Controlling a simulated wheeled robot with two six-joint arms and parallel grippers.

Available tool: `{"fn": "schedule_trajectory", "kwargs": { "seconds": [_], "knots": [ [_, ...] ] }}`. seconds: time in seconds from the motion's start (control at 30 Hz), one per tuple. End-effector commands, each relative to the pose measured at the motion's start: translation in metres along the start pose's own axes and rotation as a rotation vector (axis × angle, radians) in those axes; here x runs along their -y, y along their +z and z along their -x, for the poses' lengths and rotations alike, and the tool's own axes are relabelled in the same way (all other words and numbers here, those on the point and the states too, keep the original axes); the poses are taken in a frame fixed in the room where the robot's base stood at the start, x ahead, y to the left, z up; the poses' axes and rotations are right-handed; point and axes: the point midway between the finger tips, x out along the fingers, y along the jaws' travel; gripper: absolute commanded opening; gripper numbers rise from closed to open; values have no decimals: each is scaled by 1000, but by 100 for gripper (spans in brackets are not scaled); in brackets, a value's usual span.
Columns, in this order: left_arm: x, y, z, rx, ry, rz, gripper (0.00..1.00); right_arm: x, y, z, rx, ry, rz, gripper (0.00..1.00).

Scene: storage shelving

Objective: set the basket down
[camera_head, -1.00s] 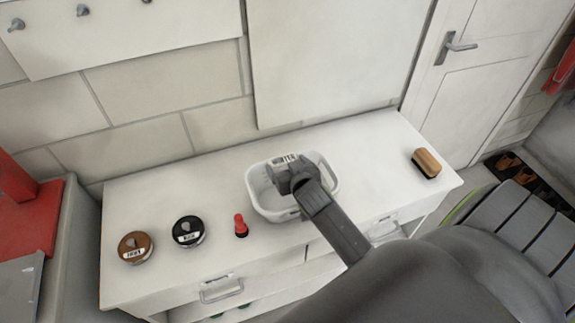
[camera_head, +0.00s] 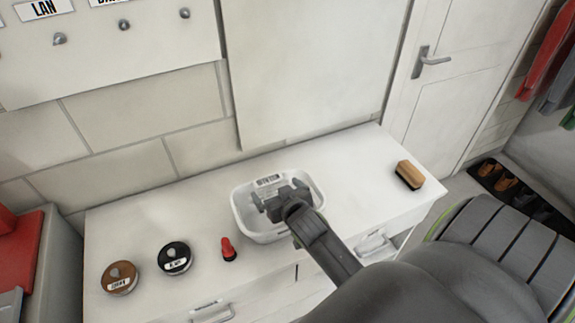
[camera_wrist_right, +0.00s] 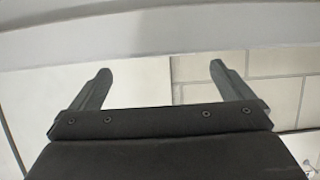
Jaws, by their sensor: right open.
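A white basket (camera_head: 240,212) with a label on its far rim stands on the white cabinet top (camera_head: 345,165). My right gripper (camera_head: 275,203) is over the basket in the head view, with its arm coming in from the lower right. In the right wrist view its two fingers (camera_wrist_right: 160,85) are spread wide with nothing between them. A white edge, perhaps the basket's rim, crosses the top of that view; I cannot tell whether the fingers touch it. Part of the basket is hidden behind the gripper and arm. My left gripper is not in view.
On the cabinet top stand a brown tin (camera_head: 120,278), a black tin (camera_head: 174,258) and a small red-topped bottle (camera_head: 228,249) left of the basket. A wooden brush (camera_head: 409,175) lies at the right end. Clear room lies between basket and brush.

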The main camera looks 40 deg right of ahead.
Motion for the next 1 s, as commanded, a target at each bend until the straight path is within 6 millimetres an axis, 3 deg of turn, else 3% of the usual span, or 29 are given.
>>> {"fn": "schedule_trajectory", "kwargs": {
  "seconds": [0.2,0.43,0.63,1.0],
  "knots": [
    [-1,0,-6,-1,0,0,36,0,2,40,2,1,-2,100],
    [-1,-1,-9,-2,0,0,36,0,1,71,1,1,-2,100],
    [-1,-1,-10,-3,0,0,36,0,0,82,1,1,0,100],
    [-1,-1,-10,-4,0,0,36,0,0,83,1,1,0,100]
  ]
}}
